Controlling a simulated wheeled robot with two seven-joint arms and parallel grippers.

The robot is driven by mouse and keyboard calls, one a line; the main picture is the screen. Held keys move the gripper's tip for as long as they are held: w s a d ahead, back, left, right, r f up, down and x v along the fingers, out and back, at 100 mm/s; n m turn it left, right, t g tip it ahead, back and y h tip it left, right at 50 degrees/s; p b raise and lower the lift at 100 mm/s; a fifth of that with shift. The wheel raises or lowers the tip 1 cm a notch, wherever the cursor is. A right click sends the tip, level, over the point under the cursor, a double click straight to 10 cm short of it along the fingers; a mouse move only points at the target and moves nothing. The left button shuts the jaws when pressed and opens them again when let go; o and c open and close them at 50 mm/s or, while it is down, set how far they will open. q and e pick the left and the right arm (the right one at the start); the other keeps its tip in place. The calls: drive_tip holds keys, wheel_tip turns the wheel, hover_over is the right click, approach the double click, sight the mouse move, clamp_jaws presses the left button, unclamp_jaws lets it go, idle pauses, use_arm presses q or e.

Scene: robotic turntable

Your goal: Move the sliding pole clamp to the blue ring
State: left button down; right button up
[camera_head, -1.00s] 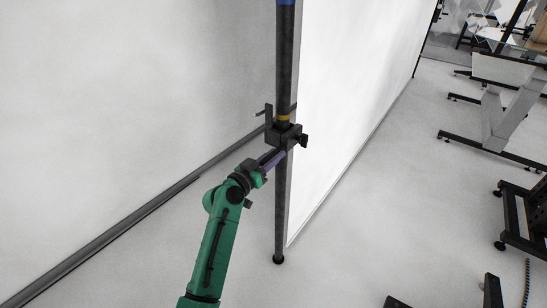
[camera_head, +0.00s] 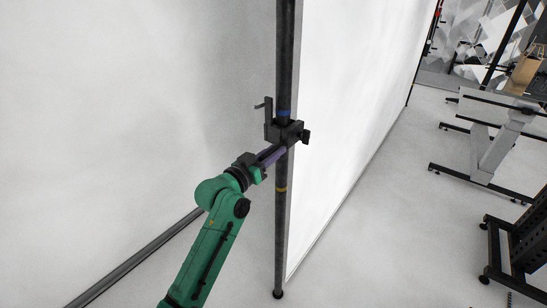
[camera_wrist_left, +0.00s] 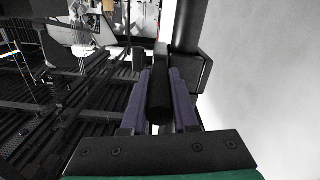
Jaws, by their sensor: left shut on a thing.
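The black sliding clamp (camera_head: 285,132) sits around the upright dark pole (camera_head: 281,228). The blue ring (camera_head: 284,113) shows on the pole directly at the top of the clamp; I cannot tell whether a small gap remains between them. A yellow ring (camera_head: 281,189) is lower on the pole, below the clamp. My left gripper (camera_head: 273,156) reaches up from the lower left and is shut on the clamp's handle. In the left wrist view, the purple fingers (camera_wrist_left: 159,98) lie on either side of the black handle (camera_wrist_left: 160,88). My right gripper is not in view.
A white panel (camera_head: 345,120) stands just right of the pole, and a pale backdrop (camera_head: 130,90) is on the left. Grey and black stands (camera_head: 495,140) are at the right. The floor (camera_head: 395,210) between the panel and stands is clear.

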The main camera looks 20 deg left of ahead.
sight(284, 134)
use_arm(q)
drive_tip(key=shift+r+p, duration=0.55)
drive_tip(key=shift+r, duration=1.05)
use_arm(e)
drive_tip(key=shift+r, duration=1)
use_arm(q)
drive_tip(key=c, duration=0.7)
unclamp_jaws()
drive_tip(key=shift+f, duration=0.25)
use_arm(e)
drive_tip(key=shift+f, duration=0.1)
use_arm(q)
drive_tip(key=shift+s+a+f, duration=0.1)
drive_tip(key=shift+s, duration=0.05)
drive_tip(key=b+v, duration=0.3)
drive_tip(key=v, duration=1.1)
drive_tip(key=shift+s, duration=0.15)
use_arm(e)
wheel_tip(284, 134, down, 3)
